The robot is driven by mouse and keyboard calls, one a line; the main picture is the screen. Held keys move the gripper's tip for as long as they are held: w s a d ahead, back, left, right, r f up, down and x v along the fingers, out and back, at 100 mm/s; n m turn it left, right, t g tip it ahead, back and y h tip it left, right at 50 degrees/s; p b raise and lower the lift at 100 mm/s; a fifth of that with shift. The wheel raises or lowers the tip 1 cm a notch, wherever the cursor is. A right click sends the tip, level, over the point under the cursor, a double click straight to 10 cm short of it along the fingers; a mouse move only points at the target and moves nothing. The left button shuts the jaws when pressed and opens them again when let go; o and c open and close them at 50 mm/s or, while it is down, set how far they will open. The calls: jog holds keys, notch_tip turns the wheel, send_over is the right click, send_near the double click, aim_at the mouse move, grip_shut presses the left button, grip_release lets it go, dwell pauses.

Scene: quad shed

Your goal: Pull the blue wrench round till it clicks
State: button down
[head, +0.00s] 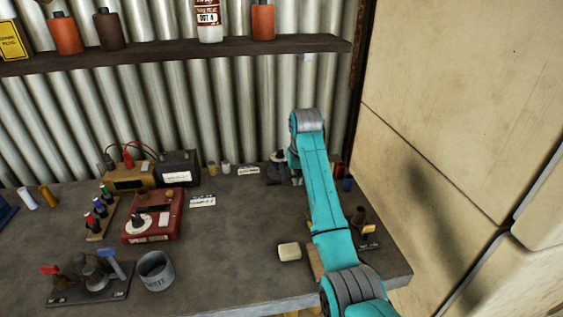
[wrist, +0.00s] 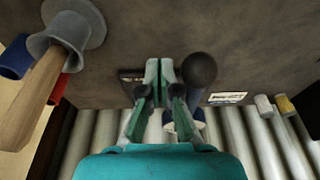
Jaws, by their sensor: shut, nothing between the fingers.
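A blue-headed lever (head: 110,263), which looks like the blue wrench, stands on a dark base plate (head: 68,297) at the front left of the bench in the head view. A red-headed lever (head: 51,270) is on the same plate. My gripper (wrist: 159,68) is shut and empty in the wrist view. It is low over the back right of the bench, far from that plate. In the head view my arm hides most of it. A dark ball knob (wrist: 200,69) on a bluish stem is close beside the fingers in the wrist view.
A grey tin (head: 156,272) stands just right of the plate. Behind are a red box with a dial (head: 153,222) and a rack of coloured handles (head: 99,214). A pale block (head: 289,251) lies near the front edge. The bench between tin and block is clear.

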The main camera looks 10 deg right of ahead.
jog(key=shift+s+a, duration=0.2)
jog(key=shift+a, duration=1.15)
dwell(0.8)
jog(key=shift+w+a, duration=0.1)
jog(key=shift+a, duration=1)
dwell(0.9)
